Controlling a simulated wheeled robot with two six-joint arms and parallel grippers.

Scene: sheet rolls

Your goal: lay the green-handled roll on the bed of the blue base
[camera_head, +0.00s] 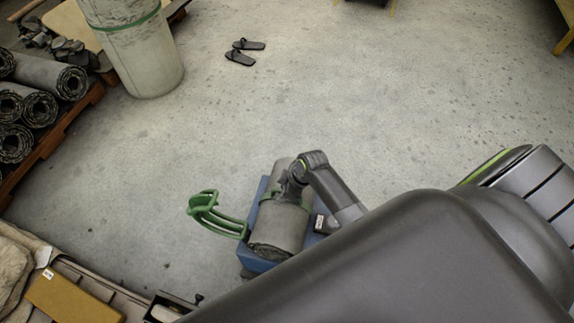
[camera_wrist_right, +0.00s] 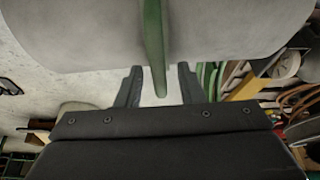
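The grey roll (camera_head: 278,228) with a green band lies lengthwise over the blue base (camera_head: 252,262). Its green handle (camera_head: 215,216) sticks out to the left. Whether the roll fully rests on the bed cannot be told from above. My right gripper (camera_head: 293,178) is at the upper right side of the roll. In the right wrist view the roll (camera_wrist_right: 90,35) fills the top, and the green band (camera_wrist_right: 155,45) hangs down between the two fingers of the right gripper (camera_wrist_right: 160,85). The fingers stand apart with clear gaps beside the band. My left gripper is not in view.
Several dark rolls (camera_head: 40,108) lie on a wooden pallet (camera_head: 62,133) at the left. A tall pale drum (camera_head: 140,60) stands behind. Black sandals (camera_head: 243,52) lie on the floor. A yellow box (camera_head: 72,297) is at the lower left.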

